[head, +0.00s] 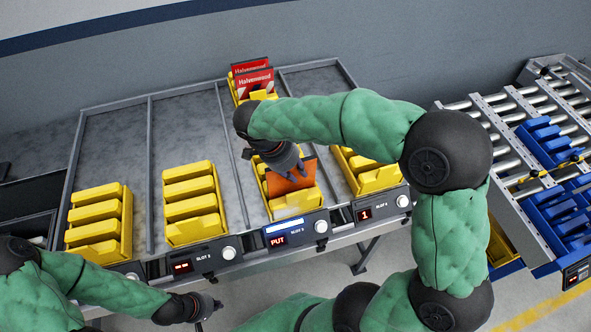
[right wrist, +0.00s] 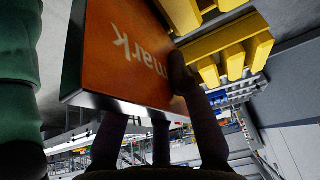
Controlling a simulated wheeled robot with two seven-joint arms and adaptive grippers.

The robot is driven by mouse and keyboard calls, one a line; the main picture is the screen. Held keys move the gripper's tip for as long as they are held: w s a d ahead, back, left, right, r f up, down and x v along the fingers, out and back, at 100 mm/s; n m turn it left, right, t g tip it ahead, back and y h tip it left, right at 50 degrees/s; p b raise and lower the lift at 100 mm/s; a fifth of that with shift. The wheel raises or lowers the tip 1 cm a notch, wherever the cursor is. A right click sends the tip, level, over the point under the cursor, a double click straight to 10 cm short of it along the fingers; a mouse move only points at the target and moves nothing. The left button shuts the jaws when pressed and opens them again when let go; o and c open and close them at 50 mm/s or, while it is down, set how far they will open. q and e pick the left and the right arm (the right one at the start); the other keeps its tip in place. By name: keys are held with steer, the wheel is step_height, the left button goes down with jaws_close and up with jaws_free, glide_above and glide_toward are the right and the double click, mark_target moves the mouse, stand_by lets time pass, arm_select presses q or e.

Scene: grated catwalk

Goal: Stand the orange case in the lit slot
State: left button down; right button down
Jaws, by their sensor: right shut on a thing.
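The orange case (head: 291,180) is held in my right gripper (head: 290,168), whose dark fingers are shut on its upper part. The case is tilted, with its lower part at the yellow rack (head: 312,202) behind the lit display (head: 282,233) reading PUT. I cannot tell whether it touches the rack. In the right wrist view the case (right wrist: 125,55) shows close up between the fingers, with white lettering and a dark edge. My left gripper (head: 208,309) is empty and looks open, low in front of the shelf.
Yellow racks (head: 194,204) stand to the left, and another (head: 366,172) to the right, behind a display showing 1. Red cases (head: 252,78) stand in a rear yellow rack. A roller conveyor with blue racks (head: 555,145) is at the right. The grey shelf behind the left racks is bare.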

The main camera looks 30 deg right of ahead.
stand_by(0.3)
steer(key=c, duration=0.7)
jaws_free()
steer(key=shift+o, duration=0.2)
steer(key=shift+r+p, duration=2.25)
steer(key=shift+r, duration=1.75)
